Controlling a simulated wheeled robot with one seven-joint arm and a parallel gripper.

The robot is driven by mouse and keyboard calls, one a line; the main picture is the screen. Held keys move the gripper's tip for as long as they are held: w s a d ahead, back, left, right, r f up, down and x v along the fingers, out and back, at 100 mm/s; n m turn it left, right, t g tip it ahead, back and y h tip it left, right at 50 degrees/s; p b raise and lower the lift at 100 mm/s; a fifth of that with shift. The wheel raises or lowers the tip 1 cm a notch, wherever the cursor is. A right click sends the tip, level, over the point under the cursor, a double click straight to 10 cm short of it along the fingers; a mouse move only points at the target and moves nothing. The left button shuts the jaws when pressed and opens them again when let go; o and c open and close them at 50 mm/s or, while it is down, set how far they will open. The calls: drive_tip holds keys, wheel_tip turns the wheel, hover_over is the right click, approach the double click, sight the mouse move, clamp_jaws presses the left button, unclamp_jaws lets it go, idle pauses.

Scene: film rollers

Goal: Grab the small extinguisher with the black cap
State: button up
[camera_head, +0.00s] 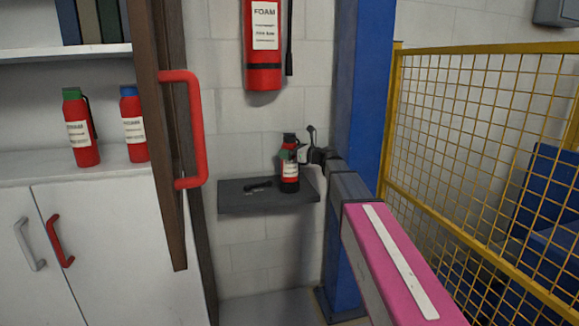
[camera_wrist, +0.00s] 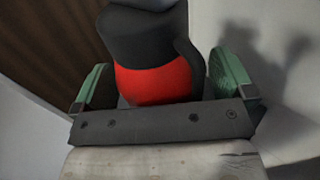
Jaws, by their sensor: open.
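The small red extinguisher with the black cap (camera_head: 289,168) stands upright on a small dark wall shelf (camera_head: 240,196). It has a white label and a dark base. In the wrist view the extinguisher (camera_wrist: 155,82) fills the upper middle, its red body below a black upper part. My gripper (camera_wrist: 165,85) is open, with one green finger on each side of the extinguisher. Gaps show between the fingers and the body, mainly at the left. In the head view my gripper (camera_head: 296,155) is at the extinguisher's upper part, partly hidden behind it.
A small dark object (camera_head: 258,187) lies on the shelf. A large foam extinguisher (camera_head: 263,50) hangs above. A brown door with a red handle (camera_head: 196,130) stands left of the shelf. Green-capped (camera_head: 82,135) and blue-capped (camera_head: 134,128) extinguishers stand further left. A blue post (camera_head: 362,90) and yellow mesh fence (camera_head: 480,140) are right.

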drive_tip(key=shift+w+a, duration=0.1)
drive_tip(key=shift+a, duration=0.05)
drive_tip(key=shift+c, duration=0.3)
clamp_jaws()
drive_tip(key=shift+r, duration=0.1)
